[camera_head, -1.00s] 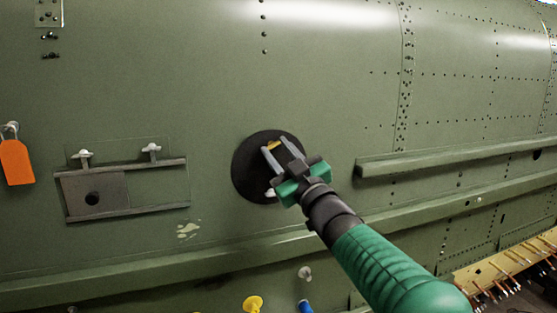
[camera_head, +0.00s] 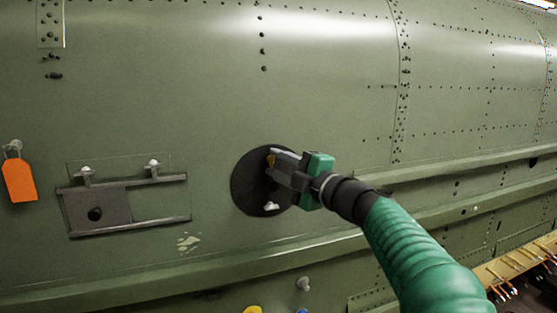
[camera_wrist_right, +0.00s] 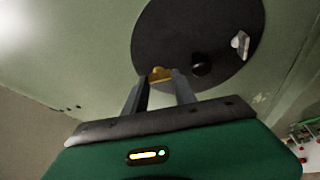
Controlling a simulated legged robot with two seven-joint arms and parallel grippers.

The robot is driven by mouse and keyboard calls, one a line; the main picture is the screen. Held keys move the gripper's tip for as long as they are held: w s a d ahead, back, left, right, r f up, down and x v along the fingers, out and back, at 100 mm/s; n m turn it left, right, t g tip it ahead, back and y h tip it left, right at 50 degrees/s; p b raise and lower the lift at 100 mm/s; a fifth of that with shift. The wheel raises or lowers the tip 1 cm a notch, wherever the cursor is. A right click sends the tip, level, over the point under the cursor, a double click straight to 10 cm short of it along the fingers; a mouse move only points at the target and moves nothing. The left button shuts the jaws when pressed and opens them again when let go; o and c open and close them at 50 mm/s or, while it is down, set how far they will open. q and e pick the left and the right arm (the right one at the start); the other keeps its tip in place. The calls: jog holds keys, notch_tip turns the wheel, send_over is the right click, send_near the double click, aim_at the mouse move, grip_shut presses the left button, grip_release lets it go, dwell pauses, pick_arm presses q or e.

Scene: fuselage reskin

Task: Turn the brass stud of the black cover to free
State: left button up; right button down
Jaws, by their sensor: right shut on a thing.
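The round black cover (camera_head: 246,190) sits flat on the green fuselage skin, and it fills the upper middle of the right wrist view (camera_wrist_right: 180,32). The brass stud (camera_wrist_right: 160,73) is near the cover's edge, between my right fingertips. In the head view only a small bit of brass (camera_head: 271,161) shows. My right gripper (camera_head: 273,163) is shut on the stud, reaching in from the right and hiding part of the cover. A pale wing-shaped fastener (camera_head: 271,206) and a dark round knob (camera_wrist_right: 202,69) are also on the cover. My left gripper is out of view.
A railed frame with a grey plate (camera_head: 96,207) is left of the cover. An orange tag (camera_head: 18,180) hangs at far left. Long green ledges (camera_head: 455,163) run along the skin at right.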

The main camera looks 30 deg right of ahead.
jog(key=shift+r+n+g+p, duration=0.15)
jog(key=shift+n+g+p, duration=0.35)
jog(key=shift+n, duration=0.6)
jog(key=shift+d, duration=0.1)
jog(key=c, duration=1.2)
grip_release()
jog(key=shift+o, duration=1)
jog(key=shift+w, duration=0.15)
jog(key=shift+w+d, duration=0.1)
jog(key=shift+w, duration=0.05)
